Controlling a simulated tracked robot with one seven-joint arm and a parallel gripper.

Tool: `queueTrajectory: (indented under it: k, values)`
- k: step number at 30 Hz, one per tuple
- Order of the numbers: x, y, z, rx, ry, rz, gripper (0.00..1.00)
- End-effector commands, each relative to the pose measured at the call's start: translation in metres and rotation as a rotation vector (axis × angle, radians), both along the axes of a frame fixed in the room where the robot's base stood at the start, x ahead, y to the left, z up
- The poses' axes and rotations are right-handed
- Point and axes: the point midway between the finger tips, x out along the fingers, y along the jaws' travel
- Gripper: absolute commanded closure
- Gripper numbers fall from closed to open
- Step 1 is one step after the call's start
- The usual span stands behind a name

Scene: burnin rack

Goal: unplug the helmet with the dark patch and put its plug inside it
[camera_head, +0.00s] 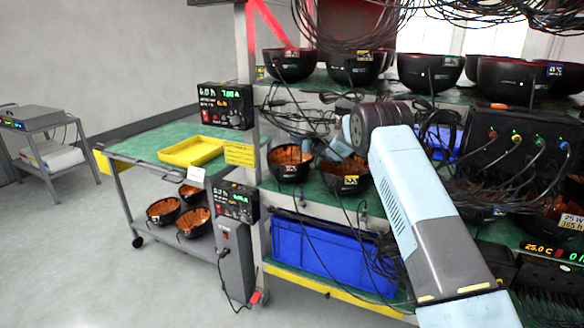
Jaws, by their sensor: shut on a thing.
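Two upturned black helmets with orange insides sit on the green middle shelf: a left one (287,166) and a right one (348,180), each with a small label. My arm reaches into the rack from the lower right. My gripper (336,150) is by the rims of these two helmets, at the right one's upper left. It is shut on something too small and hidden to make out. I cannot tell which helmet has the dark patch. No plug can be made out at the gripper; thin black cables hang around it.
More black helmets (290,64) line the upper shelf under bundled cables (350,25). A panel with coloured plugs (500,140) stands right of my arm. A blue bin (325,255) is below the shelf.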

Motion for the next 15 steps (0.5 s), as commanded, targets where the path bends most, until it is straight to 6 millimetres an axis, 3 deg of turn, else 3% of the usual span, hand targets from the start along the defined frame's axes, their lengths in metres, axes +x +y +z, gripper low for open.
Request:
queueTrajectory:
  k: [8,9,15]
  values:
    - [-0.0001,0.0001,-0.0030,0.000,0.000,0.000,1.00]
    - [-0.0001,0.0002,-0.0030,0.000,0.000,0.000,0.85]
    - [-0.0002,0.0004,-0.0029,0.000,0.000,0.000,0.66]
